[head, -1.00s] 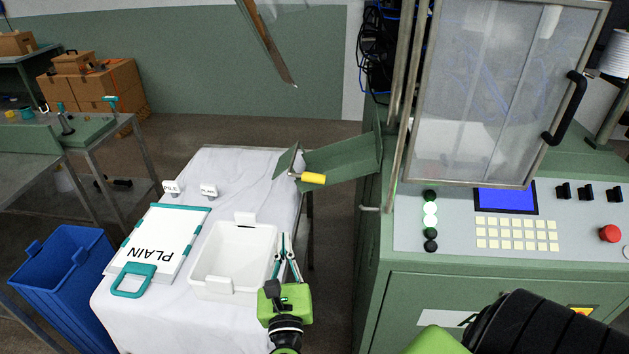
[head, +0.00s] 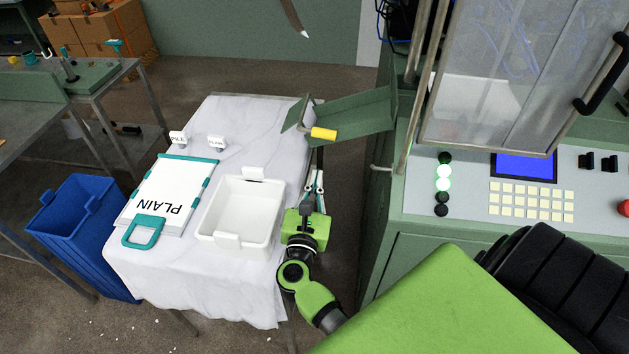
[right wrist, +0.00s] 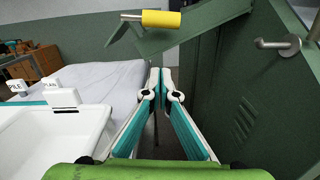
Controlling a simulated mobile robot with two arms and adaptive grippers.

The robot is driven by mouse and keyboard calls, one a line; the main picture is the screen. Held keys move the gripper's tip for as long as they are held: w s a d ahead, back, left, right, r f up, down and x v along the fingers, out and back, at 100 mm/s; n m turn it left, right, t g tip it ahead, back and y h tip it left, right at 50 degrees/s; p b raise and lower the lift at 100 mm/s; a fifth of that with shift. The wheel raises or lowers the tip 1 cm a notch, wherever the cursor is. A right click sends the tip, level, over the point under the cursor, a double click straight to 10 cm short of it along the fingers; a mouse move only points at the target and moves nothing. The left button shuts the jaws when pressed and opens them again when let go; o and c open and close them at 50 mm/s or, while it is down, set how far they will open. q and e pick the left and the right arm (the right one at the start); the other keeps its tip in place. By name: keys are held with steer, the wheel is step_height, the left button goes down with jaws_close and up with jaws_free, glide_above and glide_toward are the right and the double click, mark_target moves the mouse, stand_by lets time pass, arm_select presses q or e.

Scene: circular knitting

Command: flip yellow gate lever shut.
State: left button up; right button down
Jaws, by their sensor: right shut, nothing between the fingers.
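The yellow gate lever (head: 323,134) is a short yellow grip on a metal rod at the lower end of the green chute (head: 355,115), by the gate plate (head: 295,116). In the right wrist view the yellow lever (right wrist: 161,19) shows at the top, above and beyond the fingertips, with the chute (right wrist: 200,25) behind it. My right gripper (head: 317,174) is below the lever in the head view, pointing up toward it, apart from it. Its fingertips (right wrist: 160,72) are together and empty in the right wrist view. My left gripper is not in view.
A white bin (head: 240,217) and a PLAIN board (head: 170,195) lie on the cloth-covered table (head: 250,125), left of my right gripper. The green machine cabinet (head: 440,225) stands close on the right. A blue bin (head: 82,225) stands at the left.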

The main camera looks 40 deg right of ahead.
steer(key=w+d+r+p, duration=0.4)
steer(key=shift+d+p, duration=0.35)
steer(key=shift+d, duration=0.05)
steer(key=shift+w+r, duration=0.1)
steer(key=shift+w, duration=0.05)
